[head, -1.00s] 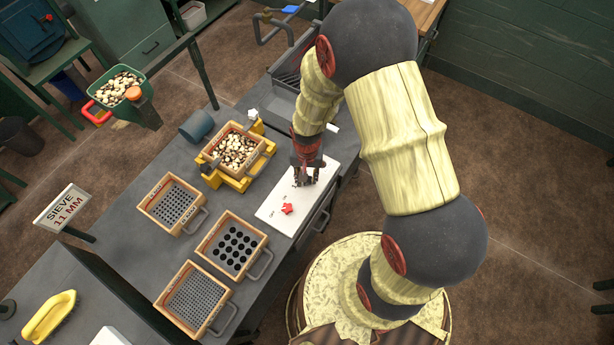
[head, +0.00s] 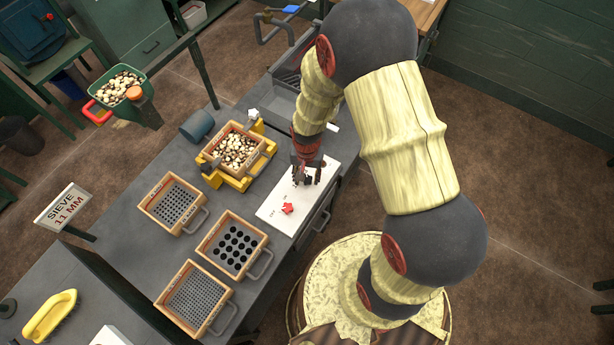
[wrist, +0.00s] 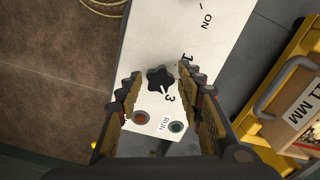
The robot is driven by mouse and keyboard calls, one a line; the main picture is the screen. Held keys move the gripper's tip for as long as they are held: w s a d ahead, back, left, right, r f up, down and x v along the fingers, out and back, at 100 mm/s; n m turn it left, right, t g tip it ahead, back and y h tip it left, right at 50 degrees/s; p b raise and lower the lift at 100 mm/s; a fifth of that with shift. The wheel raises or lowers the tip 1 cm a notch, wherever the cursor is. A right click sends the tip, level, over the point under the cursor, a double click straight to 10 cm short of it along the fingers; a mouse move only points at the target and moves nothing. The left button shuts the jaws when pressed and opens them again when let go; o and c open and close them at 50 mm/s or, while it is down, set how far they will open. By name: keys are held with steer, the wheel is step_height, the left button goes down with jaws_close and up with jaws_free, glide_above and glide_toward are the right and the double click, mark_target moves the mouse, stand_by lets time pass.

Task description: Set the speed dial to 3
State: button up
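The white control panel (head: 276,211) lies on the bench; it also shows in the wrist view (wrist: 170,27). In the wrist view a black star-shaped dial (wrist: 158,78) sits on it, with a pale mark on its lower side pointing roughly toward the printed 3. A printed 1 is at its upper right; any 2 is hidden, perhaps by the right finger. My gripper (wrist: 156,88) is open, one finger on each side of the dial, with gaps showing. In the head view my gripper (head: 306,177) covers the dial.
A red star knob (head: 287,208) is on the panel's near end, by ON/OFF lettering. A red button (wrist: 141,117) and a green button (wrist: 176,127) are beyond the dial. A yellow shaker with a sieve of beans (head: 237,152) stands left; several sieves (head: 232,244) lie nearby.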

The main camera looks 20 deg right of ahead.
mark_target(307, 180)
steer(key=shift+o, duration=0.8)
steer(key=shift+r, duration=0.1)
steer(key=shift+r, duration=0.3)
step_height(307, 180, up, 11)
steer(key=shift+r, duration=0.15)
